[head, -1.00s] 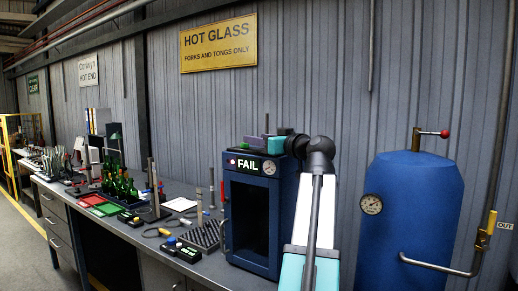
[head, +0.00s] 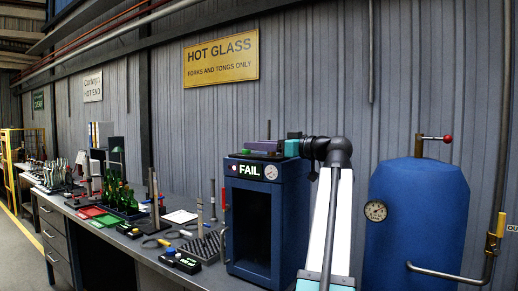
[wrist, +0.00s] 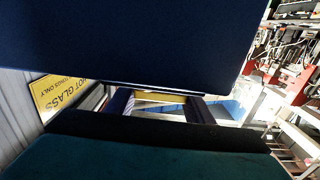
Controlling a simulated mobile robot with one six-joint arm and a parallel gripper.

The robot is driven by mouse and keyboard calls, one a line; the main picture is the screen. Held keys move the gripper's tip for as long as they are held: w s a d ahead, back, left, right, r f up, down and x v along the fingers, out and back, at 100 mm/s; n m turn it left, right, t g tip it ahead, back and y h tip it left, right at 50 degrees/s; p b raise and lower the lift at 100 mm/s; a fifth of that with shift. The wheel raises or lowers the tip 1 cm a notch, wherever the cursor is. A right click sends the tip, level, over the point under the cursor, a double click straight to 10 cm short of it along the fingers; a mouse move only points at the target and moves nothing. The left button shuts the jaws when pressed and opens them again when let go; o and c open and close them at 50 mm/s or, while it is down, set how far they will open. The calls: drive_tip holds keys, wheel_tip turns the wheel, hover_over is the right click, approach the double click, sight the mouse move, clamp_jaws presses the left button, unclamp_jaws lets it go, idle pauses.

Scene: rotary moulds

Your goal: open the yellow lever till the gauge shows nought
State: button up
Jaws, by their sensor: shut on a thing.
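The yellow lever (head: 491,243) is on the pipe at the right edge of the head view, beside the blue tank (head: 420,225). A round white gauge (head: 375,211) sits on the tank's front; its needle is too small to read. My gripper is far left of the lever: in the head view my arm bends left over the dark blue cabinet. In the wrist view my gripper (wrist: 155,107) shows two dark fingers reaching under a large dark blue slab-like thing (wrist: 150,40). The fingertips are hidden.
The cabinet (head: 240,225) shows FAIL and has its own small gauge (head: 271,172). A red-knobbed handle (head: 446,138) tops the tank, and a bent pipe (head: 445,273) runs from it. The bench (head: 185,208) at left is crowded with tools and green bottles (head: 120,195).

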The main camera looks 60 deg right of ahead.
drive_tip(key=shift+f, duration=0.15)
drive_tip(key=o, duration=1)
drive_tip(key=shift+w, duration=0.15)
drive_tip(key=shift+o, duration=0.2)
drive_tip(key=s, duration=1.4)
drive_tip(key=shift+b, duration=0.3)
